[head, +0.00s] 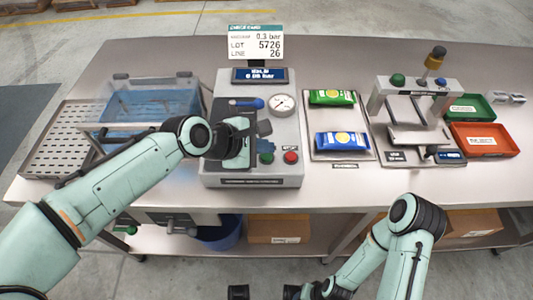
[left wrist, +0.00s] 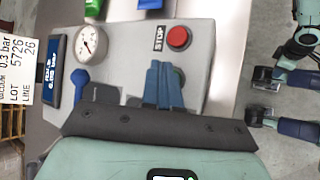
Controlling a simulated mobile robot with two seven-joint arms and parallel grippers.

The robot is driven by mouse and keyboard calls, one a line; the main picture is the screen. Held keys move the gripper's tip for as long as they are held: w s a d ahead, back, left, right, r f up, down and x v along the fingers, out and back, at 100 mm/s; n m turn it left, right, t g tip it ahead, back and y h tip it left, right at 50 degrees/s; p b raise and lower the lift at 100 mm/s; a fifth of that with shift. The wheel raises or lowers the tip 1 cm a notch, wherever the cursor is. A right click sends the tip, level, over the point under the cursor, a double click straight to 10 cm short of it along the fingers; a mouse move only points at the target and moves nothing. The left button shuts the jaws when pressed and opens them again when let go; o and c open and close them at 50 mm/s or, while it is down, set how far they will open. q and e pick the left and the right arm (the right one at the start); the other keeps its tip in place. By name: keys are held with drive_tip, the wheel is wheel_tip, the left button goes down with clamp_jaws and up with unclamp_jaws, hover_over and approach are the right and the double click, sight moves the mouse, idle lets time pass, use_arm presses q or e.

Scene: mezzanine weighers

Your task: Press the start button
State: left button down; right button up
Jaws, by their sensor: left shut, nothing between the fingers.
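The sealing machine (head: 290,130) stands mid-table with a green button (head: 266,158) and a red button (head: 291,157) on its front right. My left gripper (head: 243,148) is shut and empty over the machine, just left of the green button in the head view. Its blue fingers show in the left wrist view (left wrist: 163,75). I cannot tell if they touch anything. My right gripper (head: 264,292) is open and empty, low in front of the table.
The machine also has a gauge (head: 282,104), a blue-handled part (head: 247,103) and a display (head: 260,75). A tray (head: 369,148) with green and blue packets stands right of it. A clear blue bin (head: 150,103) stands left, and a small press (head: 416,100) right.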

sight(264, 158)
use_arm(q)
drive_tip(key=shift+f, duration=0.15)
idle(0.4)
drive_tip(key=shift+f, duration=0.3)
drive_tip(key=shift+f, duration=0.45)
idle(0.6)
drive_tip(key=shift+r, duration=0.1)
drive_tip(key=shift+r+p, duration=0.75)
drive_tip(key=shift+r, duration=0.1)
drive_tip(key=shift+r+p, duration=0.65)
drive_tip(key=shift+p, duration=0.05)
wheel_tip(264, 158, up, 4)
drive_tip(key=p, duration=0.3)
drive_tip(key=shift+f+p, duration=0.15)
drive_tip(key=shift+p, duration=0.2)
drive_tip(key=shift+f, duration=0.1)
